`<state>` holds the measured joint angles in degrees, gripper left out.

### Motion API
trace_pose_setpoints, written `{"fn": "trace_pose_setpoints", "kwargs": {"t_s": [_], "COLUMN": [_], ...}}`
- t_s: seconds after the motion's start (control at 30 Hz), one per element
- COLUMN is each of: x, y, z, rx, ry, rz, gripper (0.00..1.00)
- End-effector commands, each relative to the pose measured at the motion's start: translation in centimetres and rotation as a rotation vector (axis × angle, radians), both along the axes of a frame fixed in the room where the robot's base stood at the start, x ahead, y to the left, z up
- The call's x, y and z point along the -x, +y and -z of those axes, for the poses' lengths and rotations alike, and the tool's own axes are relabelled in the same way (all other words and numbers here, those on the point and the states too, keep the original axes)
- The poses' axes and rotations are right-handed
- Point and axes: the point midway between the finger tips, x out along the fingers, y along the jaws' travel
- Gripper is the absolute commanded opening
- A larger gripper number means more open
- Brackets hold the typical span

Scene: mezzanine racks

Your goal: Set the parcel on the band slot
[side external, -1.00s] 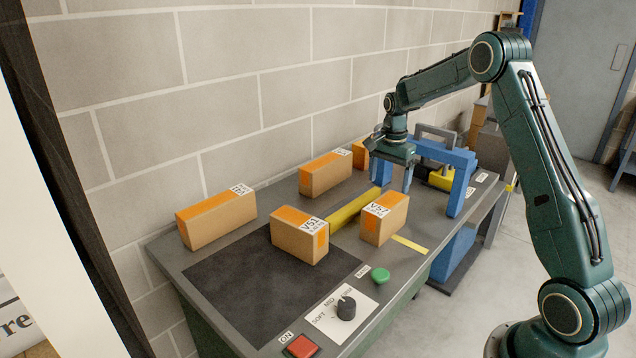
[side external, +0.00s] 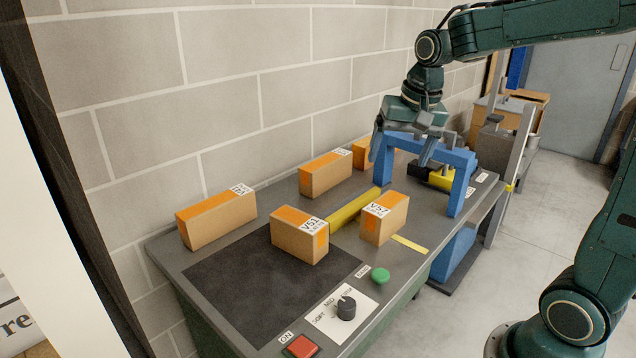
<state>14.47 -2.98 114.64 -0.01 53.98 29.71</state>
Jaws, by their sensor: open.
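Several cardboard parcels with orange tops and white labels sit on the grey bench. Two more parcels are a long one (side external: 217,219) at the left and one (side external: 325,174) along the wall. A further parcel (side external: 361,153) is partly hidden at the back. A yellow strip (side external: 410,244) lies on the bench near the right parcel. My gripper (side external: 402,158) is open and empty, above the blue arch, with its fingers pointing down.
The blue arch (side external: 462,165) straddles the bench, with a yellow and black unit (side external: 438,178) under it. A dark mat (side external: 250,300) is mostly bare. A green button (side external: 380,275), a dial (side external: 346,308) and a red button (side external: 300,346) line the front edge.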

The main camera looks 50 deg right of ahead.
Motion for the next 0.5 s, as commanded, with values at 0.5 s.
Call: {"fn": "trace_pose_setpoints", "kwargs": {"t_s": [0.5], "x": [11.0], "y": [6.8], "z": [-1.8], "rx": [0.129], "ry": [-0.133], "rz": [-0.466], "gripper": [0.83]}}
